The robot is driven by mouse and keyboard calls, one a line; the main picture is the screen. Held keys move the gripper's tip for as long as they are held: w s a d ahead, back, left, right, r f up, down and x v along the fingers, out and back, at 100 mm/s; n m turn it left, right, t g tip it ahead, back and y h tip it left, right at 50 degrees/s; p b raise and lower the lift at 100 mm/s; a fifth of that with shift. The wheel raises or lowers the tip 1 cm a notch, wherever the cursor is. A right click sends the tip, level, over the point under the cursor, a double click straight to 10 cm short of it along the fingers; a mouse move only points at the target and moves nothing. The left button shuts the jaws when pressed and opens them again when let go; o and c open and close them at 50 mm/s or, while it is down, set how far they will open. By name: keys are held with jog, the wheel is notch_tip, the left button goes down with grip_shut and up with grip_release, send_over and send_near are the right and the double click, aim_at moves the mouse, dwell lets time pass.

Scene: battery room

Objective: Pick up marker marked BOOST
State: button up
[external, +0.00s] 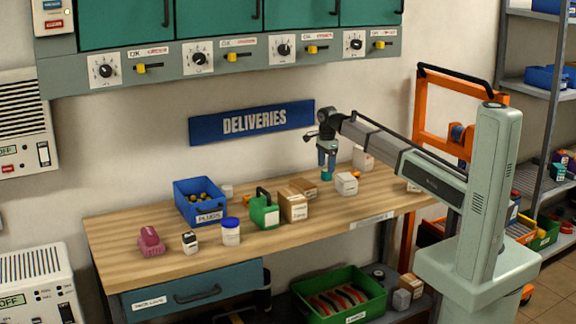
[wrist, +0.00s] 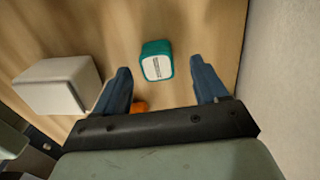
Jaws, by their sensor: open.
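A small teal block with a white label (wrist: 157,66) shows in the wrist view, standing on the wooden bench top. My gripper (wrist: 160,70) is open, with one blue finger on each side of the block in that picture and a gap on both sides. In the external view my gripper (external: 327,167) points down right above the teal block (external: 327,177). I cannot tell whether the fingertips reach down beside it.
A white box (wrist: 58,86) stands left of the block in the wrist view; it also shows in the external view (external: 346,184). An orange item (wrist: 140,106) lies partly hidden by my gripper. Cardboard boxes (external: 294,206) and a green can (external: 264,210) stand further left. The wall is close behind.

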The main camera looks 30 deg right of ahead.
aim_at(326, 175)
jog(key=shift+s+f, duration=0.15)
jog(key=shift+f, duration=1.75)
jog(key=shift+c, duration=0.3)
jog(key=c, duration=1)
